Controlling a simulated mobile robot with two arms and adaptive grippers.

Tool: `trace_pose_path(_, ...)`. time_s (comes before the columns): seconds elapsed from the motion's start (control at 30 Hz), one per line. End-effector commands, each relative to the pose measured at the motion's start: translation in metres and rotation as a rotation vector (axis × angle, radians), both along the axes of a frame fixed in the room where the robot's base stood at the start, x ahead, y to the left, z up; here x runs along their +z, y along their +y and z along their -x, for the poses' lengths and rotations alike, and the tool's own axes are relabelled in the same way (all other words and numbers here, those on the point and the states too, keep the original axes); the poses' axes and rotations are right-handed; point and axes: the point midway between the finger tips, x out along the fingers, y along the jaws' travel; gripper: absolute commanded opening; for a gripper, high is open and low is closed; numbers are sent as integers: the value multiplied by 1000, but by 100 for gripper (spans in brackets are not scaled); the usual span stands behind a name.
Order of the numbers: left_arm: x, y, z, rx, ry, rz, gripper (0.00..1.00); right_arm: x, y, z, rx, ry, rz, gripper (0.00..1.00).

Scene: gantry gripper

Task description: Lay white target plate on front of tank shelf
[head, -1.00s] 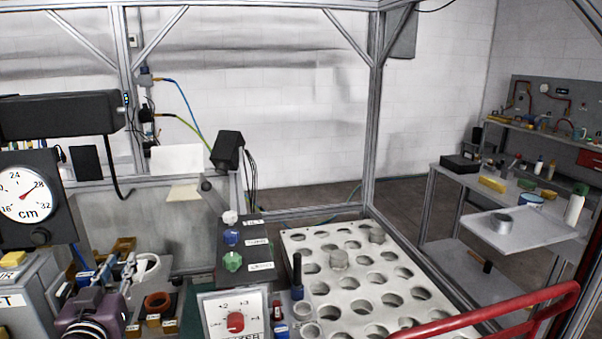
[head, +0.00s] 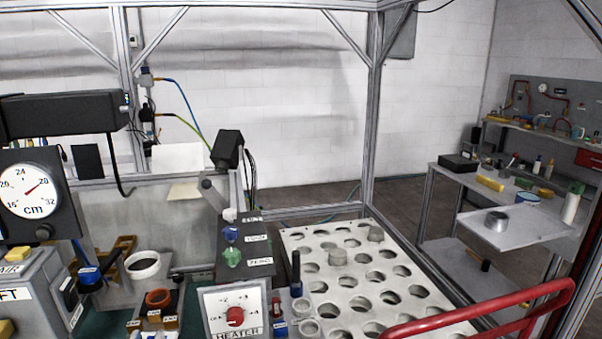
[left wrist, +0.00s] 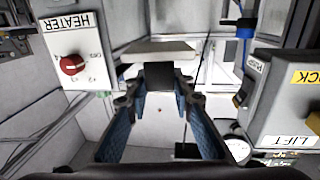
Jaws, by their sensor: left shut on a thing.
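In the left wrist view, my left gripper (left wrist: 158,92) has its two blue-padded fingers closing in on a small black block (left wrist: 158,74). A flat white plate (left wrist: 160,51) lies right beyond the block; I cannot tell whether the two are joined. In the head view, a white rectangular plate (head: 178,157) stands out against the clear tank wall (head: 120,205), with a smaller beige patch (head: 185,191) below it. I cannot make out my left gripper in the head view. My right gripper is not in view. The tank shelf is not clearly distinguishable.
The lift box (head: 28,290) and the cm dial (head: 30,195) are at left. A perforated white plate (head: 350,300) and a red rail (head: 480,310) are at right.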

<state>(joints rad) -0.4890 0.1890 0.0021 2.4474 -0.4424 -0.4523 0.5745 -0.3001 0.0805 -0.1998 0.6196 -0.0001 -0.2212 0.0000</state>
Motion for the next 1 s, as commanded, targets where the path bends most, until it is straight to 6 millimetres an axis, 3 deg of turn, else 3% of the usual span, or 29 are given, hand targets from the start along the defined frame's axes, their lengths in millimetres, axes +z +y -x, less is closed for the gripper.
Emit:
trace_pose_path(0.03,-10,-11,16,-10,9,8,0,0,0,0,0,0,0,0)
trace_pose_path(0.2,-29,-42,56,-49,8,6,0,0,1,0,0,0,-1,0)
trace_pose_path(0.47,-51,-80,104,-97,7,3,0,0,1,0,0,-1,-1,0)
trace_pose_path(1.0,-47,-82,104,-103,-2,-1,0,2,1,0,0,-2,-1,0)
